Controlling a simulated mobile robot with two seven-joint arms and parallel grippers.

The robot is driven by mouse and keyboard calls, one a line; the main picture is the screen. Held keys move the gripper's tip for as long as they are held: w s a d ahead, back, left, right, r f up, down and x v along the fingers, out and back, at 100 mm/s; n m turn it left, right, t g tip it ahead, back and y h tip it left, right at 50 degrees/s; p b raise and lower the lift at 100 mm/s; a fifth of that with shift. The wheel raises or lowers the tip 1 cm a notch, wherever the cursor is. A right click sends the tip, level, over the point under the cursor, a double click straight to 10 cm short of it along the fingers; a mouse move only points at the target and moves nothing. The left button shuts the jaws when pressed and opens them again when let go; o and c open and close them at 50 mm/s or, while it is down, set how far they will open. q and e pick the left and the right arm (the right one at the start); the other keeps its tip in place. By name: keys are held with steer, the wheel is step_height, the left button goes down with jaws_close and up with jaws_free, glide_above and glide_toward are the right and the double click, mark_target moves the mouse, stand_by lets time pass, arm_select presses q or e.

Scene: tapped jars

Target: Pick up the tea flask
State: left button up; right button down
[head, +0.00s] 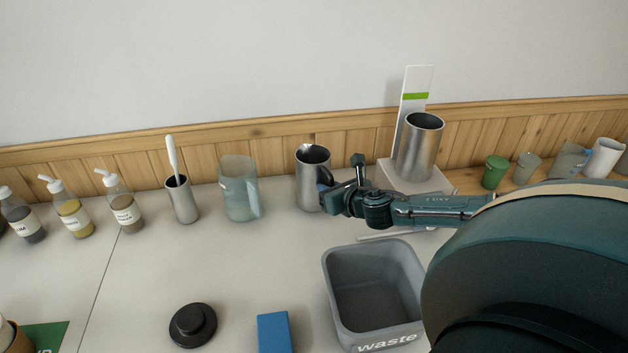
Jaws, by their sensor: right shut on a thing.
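A steel jug (308,180) with a dark open mouth stands upright at the middle of the counter. My right gripper (328,195) comes in from the right and is shut on the right side of this jug, partly covering it. A taller open steel cylinder (418,150) stands upright on a white base at the back right, apart from the gripper. Neither vessel carries a readable label, so I cannot tell for certain which is the tea flask. My left gripper is not in view.
A grey waste bin (335,275) stands in front of my right forearm. A black lid (193,325) and blue block (273,332) lie at the front. A clear pitcher (238,188), steel cup (182,200) and pump bottles (123,205) stand left. Green cup (494,172) is right.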

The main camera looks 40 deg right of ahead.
stand_by(0.4)
steer(key=shift+w+d+r, duration=0.1)
steer(key=shift+r, duration=0.4)
step_height(320, 180, up, 9)
steer(key=shift+r, duration=0.1)
stand_by(1.9)
